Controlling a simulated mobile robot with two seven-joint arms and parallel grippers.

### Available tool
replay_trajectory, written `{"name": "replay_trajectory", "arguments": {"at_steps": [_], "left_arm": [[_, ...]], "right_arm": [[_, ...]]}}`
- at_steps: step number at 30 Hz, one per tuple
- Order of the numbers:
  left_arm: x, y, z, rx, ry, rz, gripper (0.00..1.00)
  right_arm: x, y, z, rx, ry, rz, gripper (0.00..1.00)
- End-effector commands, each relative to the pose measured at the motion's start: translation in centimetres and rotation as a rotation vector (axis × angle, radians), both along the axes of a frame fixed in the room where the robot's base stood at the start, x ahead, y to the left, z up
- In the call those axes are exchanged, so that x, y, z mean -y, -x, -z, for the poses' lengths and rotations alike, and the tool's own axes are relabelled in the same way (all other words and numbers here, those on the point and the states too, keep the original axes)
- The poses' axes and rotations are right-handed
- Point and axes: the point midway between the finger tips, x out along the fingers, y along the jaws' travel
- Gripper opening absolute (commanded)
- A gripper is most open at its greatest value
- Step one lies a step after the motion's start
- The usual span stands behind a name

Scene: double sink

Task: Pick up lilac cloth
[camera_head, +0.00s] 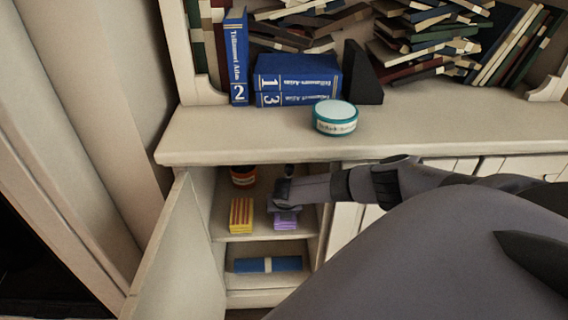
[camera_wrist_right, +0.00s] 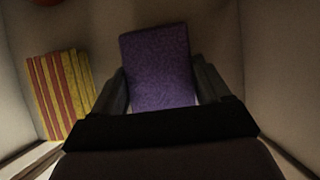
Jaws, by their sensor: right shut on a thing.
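The lilac cloth (camera_head: 286,220) is a small folded block on the upper shelf inside the open cabinet. It also shows in the right wrist view (camera_wrist_right: 158,68), between my two fingers. My right gripper (camera_head: 284,205) reaches into the cabinet from the right and is shut on the cloth. In the wrist view the right gripper (camera_wrist_right: 162,98) has a finger at each side of the cloth. In the head view the gripper hides part of the cloth. I cannot tell whether the cloth still touches the shelf. My left gripper is not in view.
A yellow and red striped cloth (camera_head: 241,214) lies left of the lilac one. A dark orange-banded jar (camera_head: 243,175) stands behind it. A blue item (camera_head: 267,264) lies on the lower shelf. The cabinet door (camera_head: 178,255) stands open at left. A teal tin (camera_head: 335,118) and blue books (camera_head: 298,78) are above.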

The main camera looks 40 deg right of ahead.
Motion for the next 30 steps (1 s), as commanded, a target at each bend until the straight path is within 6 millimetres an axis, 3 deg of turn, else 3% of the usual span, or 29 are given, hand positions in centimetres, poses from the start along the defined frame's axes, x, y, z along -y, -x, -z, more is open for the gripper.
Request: {"name": "replay_trajectory", "arguments": {"at_steps": [1, 9, 21, 30], "left_arm": [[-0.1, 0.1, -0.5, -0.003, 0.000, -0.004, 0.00], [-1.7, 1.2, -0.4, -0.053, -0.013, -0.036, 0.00], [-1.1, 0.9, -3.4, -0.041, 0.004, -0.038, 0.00], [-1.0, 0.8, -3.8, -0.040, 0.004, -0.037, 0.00]], "right_arm": [[0.0, 0.0, -1.2, 0.001, 0.000, 0.000, 0.47], [-3.5, 4.1, -1.1, -0.005, -0.002, -0.006, 0.47], [-9.6, 11.4, -0.9, -0.002, -0.002, -0.002, 0.47], [-11.5, 13.6, -0.8, 0.001, 0.000, 0.000, 0.47]]}}
